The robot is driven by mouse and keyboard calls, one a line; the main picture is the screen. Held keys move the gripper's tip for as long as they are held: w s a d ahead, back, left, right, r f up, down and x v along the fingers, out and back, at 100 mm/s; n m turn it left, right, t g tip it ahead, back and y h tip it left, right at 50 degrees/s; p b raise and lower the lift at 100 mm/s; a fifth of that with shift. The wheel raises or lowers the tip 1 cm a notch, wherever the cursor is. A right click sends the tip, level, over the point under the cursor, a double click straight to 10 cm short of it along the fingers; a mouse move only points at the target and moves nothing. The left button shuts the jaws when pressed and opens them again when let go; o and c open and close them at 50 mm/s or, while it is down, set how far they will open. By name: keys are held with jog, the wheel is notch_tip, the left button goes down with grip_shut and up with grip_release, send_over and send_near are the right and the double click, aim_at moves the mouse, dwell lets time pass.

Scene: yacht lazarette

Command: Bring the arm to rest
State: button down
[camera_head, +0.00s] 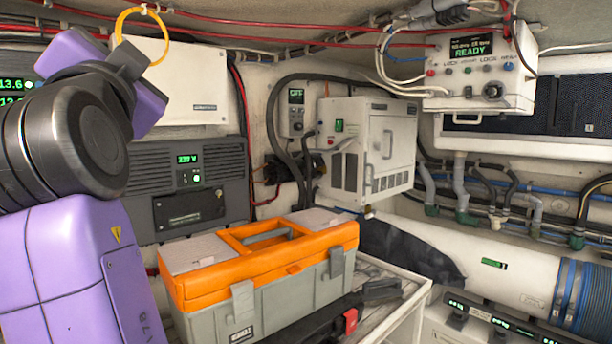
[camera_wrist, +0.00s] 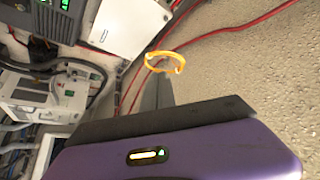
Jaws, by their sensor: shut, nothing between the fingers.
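My gripper (camera_wrist: 157,88) shows in the wrist view as grey fingers rising above the dark edge of my purple wrist housing. It is shut, with nothing between the fingers. An orange-yellow ring (camera_head: 142,36) is up by the red cables near the ceiling. In the wrist view the ring (camera_wrist: 165,62) appears just beyond the fingertips; I cannot tell how far apart they are.
A toolbox with an orange lid (camera_head: 262,255) stands on a light bench (camera_head: 408,312) right of my arm. A white wall box (camera_head: 172,82) and a grey unit (camera_head: 188,185) are behind the arm. A white cabinet (camera_head: 368,150) and control box (camera_head: 480,68) are farther right. Red cables (camera_head: 290,38) run overhead.

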jog(key=d+f+n+y, duration=0.1)
jog(key=d+f+n, duration=0.2)
jog(key=f, duration=0.7)
jog(key=d+f+n+y, duration=0.2)
jog(key=f+n, duration=0.1)
jog(key=f, duration=0.7)
jog(key=s+d+f+n, duration=0.1)
jog(key=s+d+f, duration=0.1)
jog(key=d+f, duration=0.3)
jog(key=s+d+f+n+g, duration=0.1)
jog(key=s+d+f, duration=0.25)
jog(key=f, duration=0.45)
jog(key=s+d+f+n, duration=0.1)
jog(key=s+d+f, duration=0.1)
jog(key=d+f, duration=0.3)
jog(key=s+d+f+m+g+h, duration=0.1)
jog(key=s+d+f+g+h, duration=0.1)
jog(key=s+d+f, duration=0.5)
jog(key=s+d+f+m+g+h, duration=0.1)
jog(key=s+d+f+h, duration=0.4)
jog(key=s, duration=1.1)
jog(key=s+d+f+m+g+h, duration=0.1)
jog(key=s+d+f+g+h, duration=0.1)
jog(key=s+d+f, duration=0.8)
jog(key=s+d+h, duration=0.1)
jog(key=d, duration=0.1)
jog(key=shift+s+d+m+g, duration=0.3)
jog(key=shift+s+m+g, duration=0.05)
jog(key=shift+m+g, duration=0.05)
